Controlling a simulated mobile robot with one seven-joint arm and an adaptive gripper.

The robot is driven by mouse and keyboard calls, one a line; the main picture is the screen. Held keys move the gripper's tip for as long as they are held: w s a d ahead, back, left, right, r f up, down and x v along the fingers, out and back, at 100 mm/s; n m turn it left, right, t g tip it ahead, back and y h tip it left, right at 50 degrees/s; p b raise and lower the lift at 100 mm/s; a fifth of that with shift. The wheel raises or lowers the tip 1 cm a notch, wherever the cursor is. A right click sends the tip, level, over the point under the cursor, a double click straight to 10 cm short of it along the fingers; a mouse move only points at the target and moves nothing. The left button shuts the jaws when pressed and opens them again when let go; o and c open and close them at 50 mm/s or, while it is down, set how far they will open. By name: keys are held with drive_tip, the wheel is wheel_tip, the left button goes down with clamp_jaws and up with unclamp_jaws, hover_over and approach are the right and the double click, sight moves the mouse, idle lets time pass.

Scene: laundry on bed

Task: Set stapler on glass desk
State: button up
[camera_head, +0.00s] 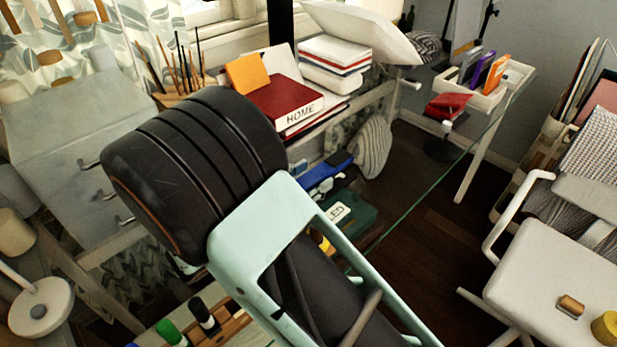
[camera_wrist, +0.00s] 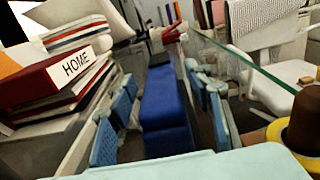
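A blue stapler (camera_head: 326,174) is between the fingers of my gripper (camera_head: 322,170), near the middle of the head view. My arm hides part of the desk.
A red HOME book (camera_head: 284,102) and stacked books (camera_head: 334,55) stand behind. A white organizer (camera_head: 488,98) and a red object (camera_head: 447,107) sit at the desk's far end. A white chair (camera_head: 550,270) is at right. Green and black markers (camera_head: 171,333) lie front left.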

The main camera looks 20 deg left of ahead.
drive_tip(key=shift+s+a+r, duration=0.1)
drive_tip(key=shift+s, duration=0.05)
drive_tip(key=p+v, duration=0.1)
drive_tip(key=v, duration=1)
drive_tip(key=shift+s+a, duration=0.2)
drive_tip(key=shift+s, duration=0.1)
